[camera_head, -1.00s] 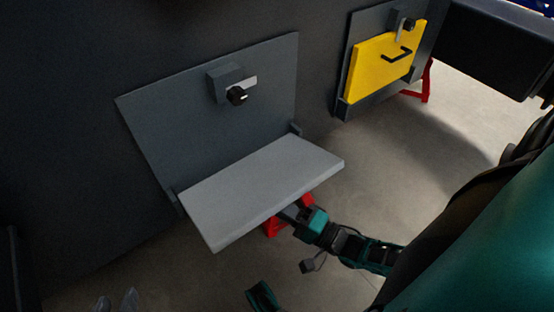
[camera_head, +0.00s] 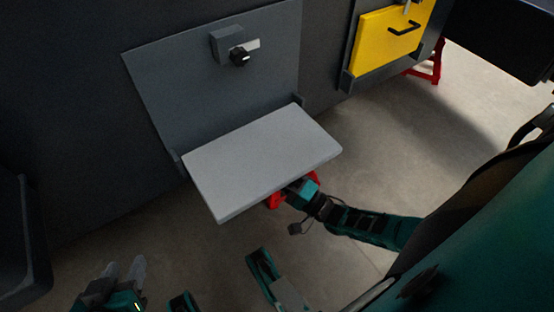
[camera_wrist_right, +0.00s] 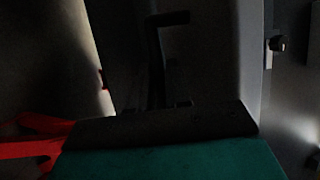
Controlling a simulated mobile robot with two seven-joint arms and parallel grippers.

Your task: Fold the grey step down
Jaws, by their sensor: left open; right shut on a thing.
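The grey step (camera_head: 262,155) sticks out from its dark grey backing panel (camera_head: 185,95) in the head view, hinged along its back edge and lying roughly flat. A latch with a black knob (camera_head: 240,57) sits on the panel above it. My right gripper (camera_head: 300,190) is at the step's front edge, with its fingers hidden beneath. In the right wrist view, a dark bent handle (camera_wrist_right: 157,55) stands on the shaded face ahead of the gripper body. The right gripper is shut, apparently on this handle, though the contact is too dark to see. My left gripper (camera_head: 123,270) is open and empty at lower left.
A yellow panel (camera_head: 385,45) with a black handle is closed at upper right. Red stands show behind the step (camera_head: 278,200) and below the yellow panel (camera_head: 437,62). A dark box-like part (camera_head: 20,235) is at the left edge.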

